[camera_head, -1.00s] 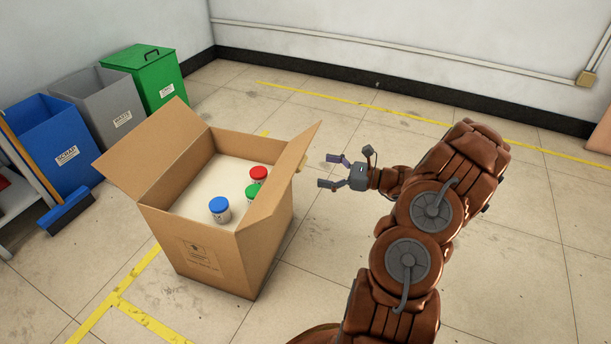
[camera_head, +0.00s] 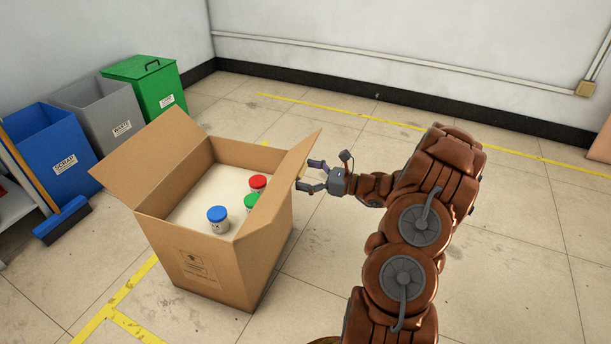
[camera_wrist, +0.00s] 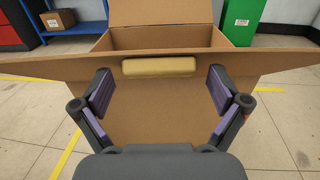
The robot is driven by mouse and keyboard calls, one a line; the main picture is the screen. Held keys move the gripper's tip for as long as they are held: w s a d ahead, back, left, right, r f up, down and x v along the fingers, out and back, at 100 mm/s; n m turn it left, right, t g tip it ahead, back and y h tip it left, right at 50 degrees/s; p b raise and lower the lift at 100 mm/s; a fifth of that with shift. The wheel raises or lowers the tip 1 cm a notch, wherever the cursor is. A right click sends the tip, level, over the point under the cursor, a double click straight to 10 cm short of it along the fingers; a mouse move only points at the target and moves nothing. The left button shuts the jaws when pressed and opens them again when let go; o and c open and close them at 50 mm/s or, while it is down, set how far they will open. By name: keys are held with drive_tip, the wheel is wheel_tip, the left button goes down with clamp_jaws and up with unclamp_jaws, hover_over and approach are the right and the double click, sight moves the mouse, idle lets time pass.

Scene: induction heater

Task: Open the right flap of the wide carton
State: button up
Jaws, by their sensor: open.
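The wide carton (camera_head: 215,265) stands on the floor, with its left flap (camera_head: 150,160) tilted outward and its right flap (camera_head: 283,180) raised and leaning outward to the right. In the wrist view the right flap (camera_wrist: 215,62) spans the picture, with a pale yellow block-like tab (camera_wrist: 158,67) at its edge. My gripper (camera_head: 311,176) is open just right of the right flap. In the wrist view its fingers (camera_wrist: 160,92) stand on either side below the tab, with nothing between them; contact with the flap cannot be told.
Jars with blue (camera_head: 217,214), red (camera_head: 258,183) and green (camera_head: 251,202) lids stand inside the carton. The floor right of my arm is clear.

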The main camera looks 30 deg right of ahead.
sight(295, 170)
drive_tip(key=shift+c, duration=0.2)
drive_tip(key=c, duration=1.6)
drive_tip(key=r+p, duration=0.1)
drive_tip(key=p, duration=0.1)
drive_tip(key=shift+w+a+r+p, duration=0.15)
drive_tip(key=shift+w+a+p, duration=0.05)
drive_tip(key=shift+p, duration=0.15)
drive_tip(key=shift+c, duration=0.2)
drive_tip(key=p, duration=0.3)
drive_tip(key=shift+w+a+r+g+h, duration=0.2)
drive_tip(key=shift+w+r+g+h, duration=0.1)
drive_tip(key=shift+g, duration=0.1)
drive_tip(key=r+p, duration=0.1)
drive_tip(key=p, duration=0.1)
drive_tip(key=w+a+g+h+p, duration=0.1)
drive_tip(key=p, duration=0.1)
drive_tip(key=shift+w+r, duration=0.15)
drive_tip(key=shift+r, duration=0.2)
drive_tip(key=shift+w+a+g+p, duration=0.2)
drive_tip(key=shift+g+p, duration=0.2)
drive_tip(key=shift+p, duration=0.15)
drive_tip(key=shift+d+f, duration=0.1)
